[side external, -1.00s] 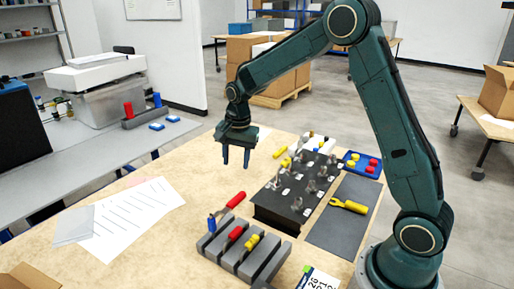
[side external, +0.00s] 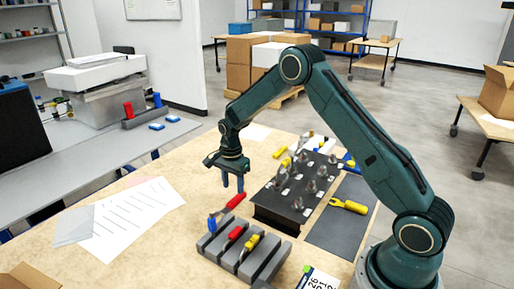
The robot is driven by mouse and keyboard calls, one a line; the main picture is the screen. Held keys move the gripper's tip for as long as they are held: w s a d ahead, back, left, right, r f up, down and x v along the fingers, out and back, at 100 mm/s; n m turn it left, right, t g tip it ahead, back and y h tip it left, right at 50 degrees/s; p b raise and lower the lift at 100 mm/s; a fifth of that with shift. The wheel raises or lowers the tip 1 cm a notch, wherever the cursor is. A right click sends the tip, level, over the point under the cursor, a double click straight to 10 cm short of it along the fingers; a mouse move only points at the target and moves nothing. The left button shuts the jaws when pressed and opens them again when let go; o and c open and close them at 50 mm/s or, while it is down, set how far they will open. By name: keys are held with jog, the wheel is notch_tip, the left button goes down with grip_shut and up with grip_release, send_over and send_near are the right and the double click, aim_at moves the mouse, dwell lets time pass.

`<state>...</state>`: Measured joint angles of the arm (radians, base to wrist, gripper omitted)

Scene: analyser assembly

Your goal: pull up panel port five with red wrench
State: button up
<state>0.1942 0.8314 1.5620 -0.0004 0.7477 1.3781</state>
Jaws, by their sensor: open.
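My gripper (side external: 232,186) is open and empty, fingers pointing down. In the picture it is just above a red-handled tool (side external: 235,200) that lies slanted at the back of the grey slotted rack (side external: 272,262). A second red handle (side external: 236,233) sits in the rack between a blue one (side external: 212,223) and a yellow one (side external: 251,241). I cannot tell which red one is the wrench. The black panel (side external: 276,215) stands right of the gripper, with several metal port fittings on top. The port numbers are too small to read.
A yellow wrench (side external: 348,205) lies on a dark mat (side external: 333,231) right of the panel. A blue tray (side external: 349,161) is partly hidden behind my arm. Printed sheets (side external: 130,220) lie at the left. The table between sheets and rack is clear.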

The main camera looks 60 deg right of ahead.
aim_at(234, 200)
jog(key=shift+f, duration=3.1)
grip_shut()
jog(key=shift+r, duration=0.15)
jog(key=shift+d+r, duration=0.25)
jog(key=shift+r, duration=0.7)
jog(key=shift+d+r, duration=0.25)
jog(key=shift+r, duration=0.75)
jog(key=shift+d+r, duration=0.25)
jog(key=shift+r, duration=0.7)
